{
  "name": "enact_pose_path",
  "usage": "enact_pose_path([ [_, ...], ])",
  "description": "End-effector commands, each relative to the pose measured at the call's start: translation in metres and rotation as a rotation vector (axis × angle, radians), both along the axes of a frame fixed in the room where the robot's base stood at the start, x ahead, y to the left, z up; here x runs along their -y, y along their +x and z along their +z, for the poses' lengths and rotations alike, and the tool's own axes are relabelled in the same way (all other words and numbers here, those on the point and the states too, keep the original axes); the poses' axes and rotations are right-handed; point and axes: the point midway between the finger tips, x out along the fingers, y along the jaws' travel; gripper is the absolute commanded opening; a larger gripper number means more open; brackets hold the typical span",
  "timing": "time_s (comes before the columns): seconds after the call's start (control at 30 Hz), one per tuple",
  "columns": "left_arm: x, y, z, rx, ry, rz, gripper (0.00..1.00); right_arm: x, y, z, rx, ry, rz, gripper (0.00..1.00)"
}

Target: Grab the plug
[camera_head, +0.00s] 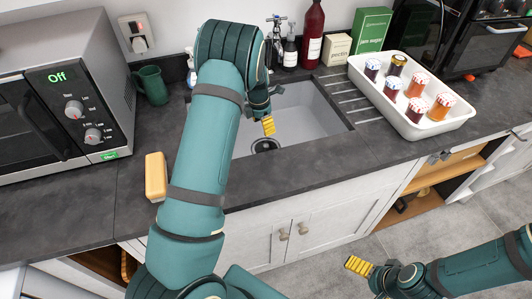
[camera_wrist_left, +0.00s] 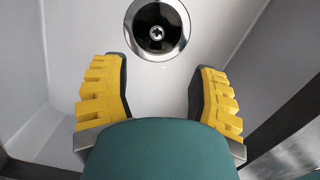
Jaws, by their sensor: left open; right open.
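The sink (camera_head: 310,115) has a round dark drain (camera_head: 265,145) with a chrome rim in its floor. In the left wrist view the drain (camera_wrist_left: 157,28) lies just beyond my fingertips, with a small metal piece at its centre. I cannot tell whether that piece is a plug. A wall socket (camera_head: 134,28) at the upper left has what looks like a white plug (camera_head: 140,45) in it. My left gripper (camera_head: 267,126) is open and empty, pointing down into the sink; its yellow fingers (camera_wrist_left: 157,76) are spread apart. My right gripper (camera_head: 358,265) is open and empty over the floor.
A microwave (camera_head: 60,95) and green mug (camera_head: 152,85) stand left of the sink. A white tray (camera_head: 405,125) with several jars is right of the sink. Bottles and boxes line the back.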

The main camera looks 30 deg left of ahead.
Motion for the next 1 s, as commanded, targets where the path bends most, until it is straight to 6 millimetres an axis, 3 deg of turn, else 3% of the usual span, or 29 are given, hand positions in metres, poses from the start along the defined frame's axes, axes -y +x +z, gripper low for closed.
enact_pose_path([
  [0.33, 0.003, 0.006, -0.063, -0.004, 0.000, 0.001, 0.60, -0.001, -0.003, -0.011, -0.006, 0.002, 0.008, 1.00],
  [0.73, 0.004, 0.008, -0.091, -0.002, 0.000, 0.001, 0.60, -0.001, -0.003, -0.017, -0.006, 0.002, 0.009, 1.00],
  [1.0, 0.004, 0.011, -0.129, -0.003, 0.001, 0.000, 0.60, -0.001, -0.001, -0.026, -0.001, 0.002, 0.007, 1.00],
])
